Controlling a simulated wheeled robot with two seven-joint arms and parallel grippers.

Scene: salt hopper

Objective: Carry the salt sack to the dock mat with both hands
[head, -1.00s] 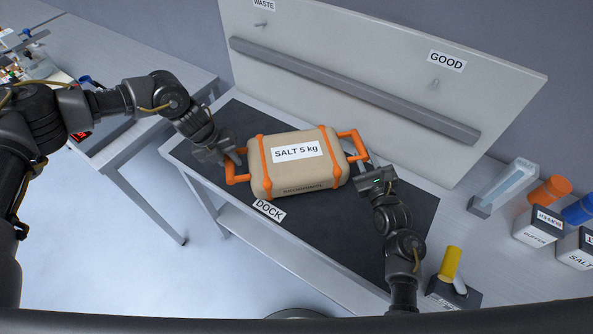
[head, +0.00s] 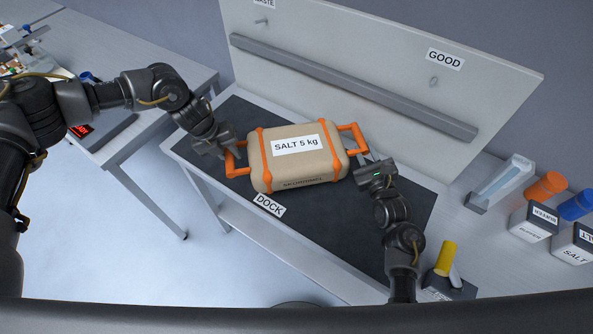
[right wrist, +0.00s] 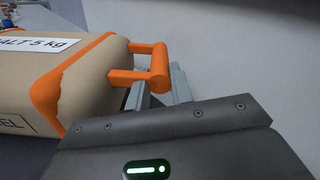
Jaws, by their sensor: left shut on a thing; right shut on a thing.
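The salt sack (head: 290,176) is a tan block with orange straps, two orange handles and a "SALT 5 kg" label. In the head view it is level over the dark dock mat (head: 330,228); I cannot tell whether it touches the mat. My left gripper (head: 232,158) is shut on the left orange handle (head: 234,171). My right gripper (head: 366,160) is shut on the right handle (head: 356,135). In the right wrist view, the right gripper's fingers (right wrist: 165,88) are at the orange handle (right wrist: 160,68), partly behind it, beside the sack (right wrist: 95,75).
A backboard (head: 400,70) with a grey rail (head: 350,87) and a "GOOD" label stands behind the mat. At the right are labelled boxes (head: 533,222), orange and blue cylinders, and a yellow cylinder (head: 446,258). Another table (head: 130,70) stands at the left. The mat's front right part is bare.

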